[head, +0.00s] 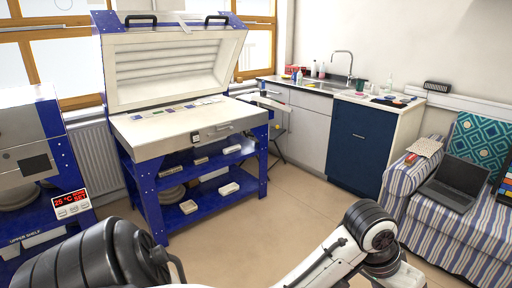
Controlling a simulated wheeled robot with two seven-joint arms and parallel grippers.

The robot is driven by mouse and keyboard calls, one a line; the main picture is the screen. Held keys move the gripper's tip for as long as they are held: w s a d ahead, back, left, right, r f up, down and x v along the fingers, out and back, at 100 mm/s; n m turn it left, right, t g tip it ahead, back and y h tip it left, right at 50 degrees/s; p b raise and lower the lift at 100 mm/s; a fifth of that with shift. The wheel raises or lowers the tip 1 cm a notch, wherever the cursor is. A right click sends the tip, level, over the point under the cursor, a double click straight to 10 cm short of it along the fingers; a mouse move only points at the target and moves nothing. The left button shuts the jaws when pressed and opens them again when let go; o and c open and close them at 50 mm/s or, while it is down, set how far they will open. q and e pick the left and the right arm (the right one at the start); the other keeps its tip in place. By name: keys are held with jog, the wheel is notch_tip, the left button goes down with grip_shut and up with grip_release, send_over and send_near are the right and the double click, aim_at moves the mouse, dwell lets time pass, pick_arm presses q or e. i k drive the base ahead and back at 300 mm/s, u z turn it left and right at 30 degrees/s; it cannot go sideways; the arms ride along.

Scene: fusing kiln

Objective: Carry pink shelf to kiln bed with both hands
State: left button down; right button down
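The fusing kiln stands at the left with its lid (175,65) raised. Its pale kiln bed (143,128) is exposed, and several small flat pieces lie along it towards the back. I see no pink shelf that I can make out in this view. My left arm shows at the bottom left and my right arm at the bottom right of the middle. Both grippers are outside the picture, so I cannot see what they hold.
A blue frame (150,205) under the kiln bears several pale blocks. A smaller kiln (25,135) with a red display stands at far left. A sink counter (370,100) and a striped sofa (440,220) with a laptop (450,185) are at right. Floor (300,200) between is clear.

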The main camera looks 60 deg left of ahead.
aim_at(194, 117)
jog(key=u, duration=0.6)
jog(key=i, duration=0.9)
jog(key=u, duration=0.9)
jog(key=i, duration=1.25)
jog(key=u, duration=0.8)
jog(key=i, duration=1.25)
jog(key=u, duration=0.85)
jog(key=i, duration=0.45)
jog(key=u, duration=0.25)
